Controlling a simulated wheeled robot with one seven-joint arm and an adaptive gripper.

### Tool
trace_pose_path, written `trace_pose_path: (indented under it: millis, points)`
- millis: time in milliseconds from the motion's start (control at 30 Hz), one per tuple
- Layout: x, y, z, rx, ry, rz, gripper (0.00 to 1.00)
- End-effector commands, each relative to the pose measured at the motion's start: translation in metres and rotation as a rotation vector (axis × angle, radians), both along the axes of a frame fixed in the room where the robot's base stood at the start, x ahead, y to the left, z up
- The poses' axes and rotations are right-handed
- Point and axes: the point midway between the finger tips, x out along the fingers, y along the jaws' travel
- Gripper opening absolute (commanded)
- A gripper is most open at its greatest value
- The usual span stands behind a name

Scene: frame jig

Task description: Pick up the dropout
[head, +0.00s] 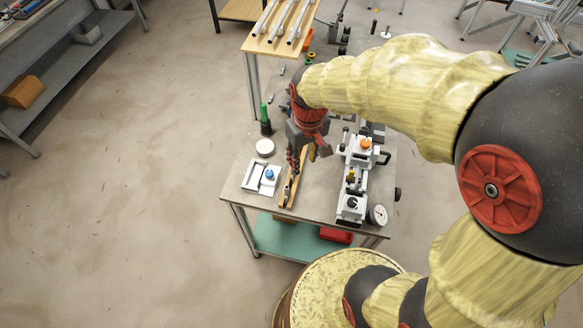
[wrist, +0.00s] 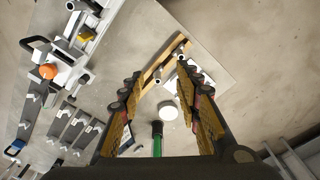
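My gripper (head: 307,158) hangs over the left part of the workbench (head: 232,192), fingers pointing down. In the wrist view my gripper (wrist: 160,76) has its two fingers wide apart, with nothing between the tips. Beyond the tips lies a narrow wooden holder (wrist: 167,62) with small grey metal pieces (wrist: 157,76) on it. One of these may be the dropout; they are too small to tell. In the head view the wooden holder (head: 286,200) shows below and partly behind my gripper, which hides some of it.
A white fixture with a blue knob (head: 268,174), a white round tub (head: 265,147) and a green-topped bottle (head: 265,120) stand left of my gripper. A white and black jig (head: 358,155) with an orange knob and a dial gauge (head: 378,214) stand to the right.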

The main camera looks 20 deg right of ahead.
Motion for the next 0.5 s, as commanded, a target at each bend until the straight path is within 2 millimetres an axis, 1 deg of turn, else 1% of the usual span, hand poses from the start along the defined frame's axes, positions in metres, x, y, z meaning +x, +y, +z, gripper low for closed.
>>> trace_pose_path:
  millis: [33,200,300,400,500]
  points:
    - [0.010,0.000,-0.012,-0.001,0.036,0.025,0.33]
    - [0.044,-0.001,-0.061,-0.001,0.088,0.136,0.33]
    - [0.061,-0.002,-0.084,-0.003,0.089,0.206,0.33]
    - [0.077,-0.002,-0.097,-0.006,0.074,0.268,0.33]
    - [0.083,-0.002,-0.106,-0.008,0.067,0.298,0.33]
